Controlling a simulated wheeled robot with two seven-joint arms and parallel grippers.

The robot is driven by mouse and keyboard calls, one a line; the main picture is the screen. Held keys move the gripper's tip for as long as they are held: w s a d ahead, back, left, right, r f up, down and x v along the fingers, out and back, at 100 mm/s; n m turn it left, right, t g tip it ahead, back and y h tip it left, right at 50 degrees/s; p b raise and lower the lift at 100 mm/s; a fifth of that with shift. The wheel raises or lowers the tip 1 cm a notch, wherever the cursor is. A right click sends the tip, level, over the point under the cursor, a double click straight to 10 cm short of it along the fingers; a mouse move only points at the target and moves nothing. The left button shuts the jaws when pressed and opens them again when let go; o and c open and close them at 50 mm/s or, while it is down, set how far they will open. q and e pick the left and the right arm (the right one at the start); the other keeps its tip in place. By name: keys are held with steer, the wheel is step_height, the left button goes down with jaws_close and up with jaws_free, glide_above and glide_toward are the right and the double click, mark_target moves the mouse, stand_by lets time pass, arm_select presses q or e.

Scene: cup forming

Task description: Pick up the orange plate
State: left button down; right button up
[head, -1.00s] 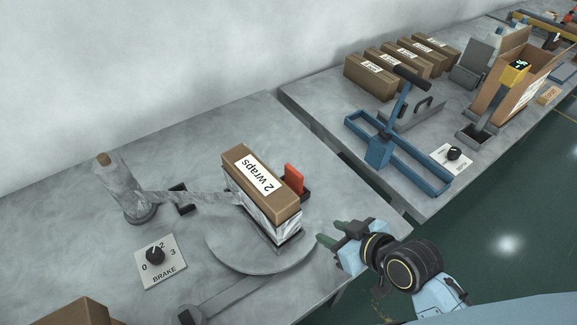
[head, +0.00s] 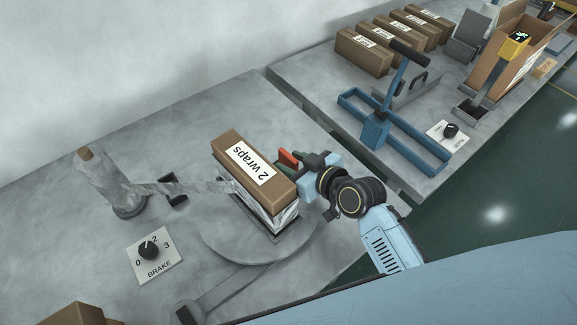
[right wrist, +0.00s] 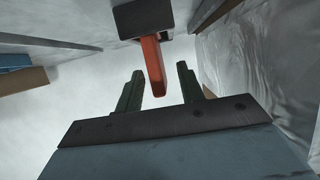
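The orange plate (head: 288,157) stands upright just behind the right side of the box labelled "2 wraps" (head: 252,166). In the right wrist view the plate (right wrist: 152,70) hangs from a dark block and its free end points toward the space between my fingers. My right gripper (head: 295,158) is beside the plate and partly covers it in the head view. In the right wrist view its two green fingers (right wrist: 158,88) are apart, with nothing clearly clamped between them. My left gripper is not in view.
The box stands on a round turntable (head: 222,240), with a film roll (head: 108,184) to its left. A brake dial (head: 150,250) lies in front. A blue lever frame (head: 375,130) and several boxes (head: 362,52) occupy the second table.

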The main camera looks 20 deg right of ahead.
mark_target(284, 158)
steer(key=x, duration=0.4)
steer(key=shift+d+f, duration=0.1)
jaws_close()
